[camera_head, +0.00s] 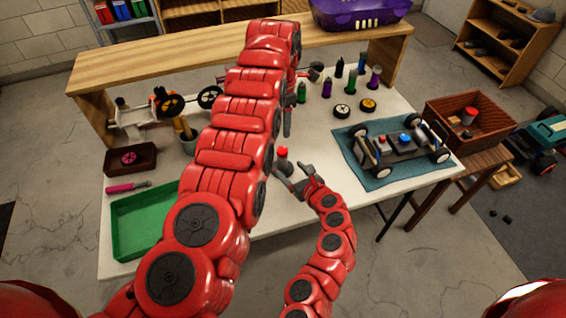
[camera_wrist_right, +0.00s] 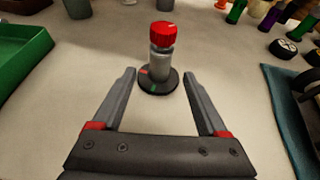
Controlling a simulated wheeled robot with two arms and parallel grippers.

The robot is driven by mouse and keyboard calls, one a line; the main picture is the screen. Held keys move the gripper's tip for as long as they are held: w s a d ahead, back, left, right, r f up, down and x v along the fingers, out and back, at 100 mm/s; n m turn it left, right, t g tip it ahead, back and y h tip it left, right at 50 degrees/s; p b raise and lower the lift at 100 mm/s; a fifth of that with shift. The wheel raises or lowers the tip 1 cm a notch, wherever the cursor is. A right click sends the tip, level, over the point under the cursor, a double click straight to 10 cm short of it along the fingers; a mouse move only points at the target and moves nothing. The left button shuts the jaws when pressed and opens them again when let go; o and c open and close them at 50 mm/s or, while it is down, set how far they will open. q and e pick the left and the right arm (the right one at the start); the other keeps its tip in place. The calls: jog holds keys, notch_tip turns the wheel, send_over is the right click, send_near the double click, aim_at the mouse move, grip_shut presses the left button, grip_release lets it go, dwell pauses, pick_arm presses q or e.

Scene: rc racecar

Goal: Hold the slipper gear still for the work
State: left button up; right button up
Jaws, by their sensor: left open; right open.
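A dark round base with coloured marks, a grey post and a red knob, apparently the slipper gear unit (camera_head: 282,156), stands upright on the white table. It also shows in the right wrist view (camera_wrist_right: 160,62). My right gripper (camera_head: 291,182) is open, on the near side of it. In the right wrist view its fingers (camera_wrist_right: 163,72) are spread, one on each side of the base, with nothing held. My left gripper (camera_head: 288,126) hangs above and behind the unit, open, and is largely hidden by my left arm.
A chassis (camera_head: 402,147) with wheels lies on a teal mat (camera_head: 372,181) at right. A green tray (camera_head: 143,222), a pink-handled tool (camera_head: 127,187) and a dark box (camera_head: 118,168) are at left. Bottles (camera_head: 353,83) and loose wheels (camera_head: 342,111) stand behind. The table front is clear.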

aim_at(285, 165)
jog(key=shift+x, duration=3.35)
jog(key=shift+f, duration=0.1)
